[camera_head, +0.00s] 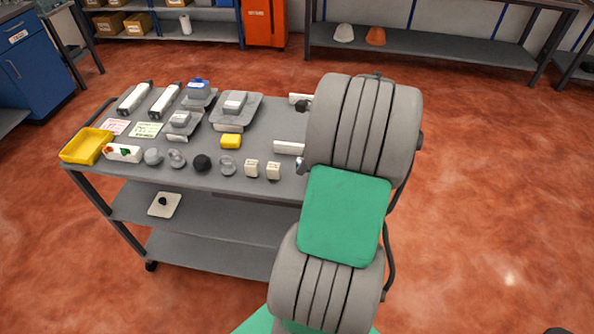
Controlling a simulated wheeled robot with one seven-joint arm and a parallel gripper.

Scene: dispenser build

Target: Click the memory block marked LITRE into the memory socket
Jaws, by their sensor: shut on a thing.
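Two small cream blocks with faint marks stand side by side near the cart's front edge, a left one (252,168) and a right one (273,171). Their marks are too small to read, so I cannot tell whether either says LITRE. I cannot pick out the memory socket for sure; grey units on plates stand further back, a larger one (235,104) and a smaller one (181,121). My arm covers the right part of the cart, and my gripper is hidden behind it.
The grey cart top (215,150) also holds a yellow tray (86,146), a yellow block (231,141), a dark ball (202,163), several round clear or grey pieces, and white bars. A lower shelf holds a pale plate (164,204). Red floor right of the cart is clear.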

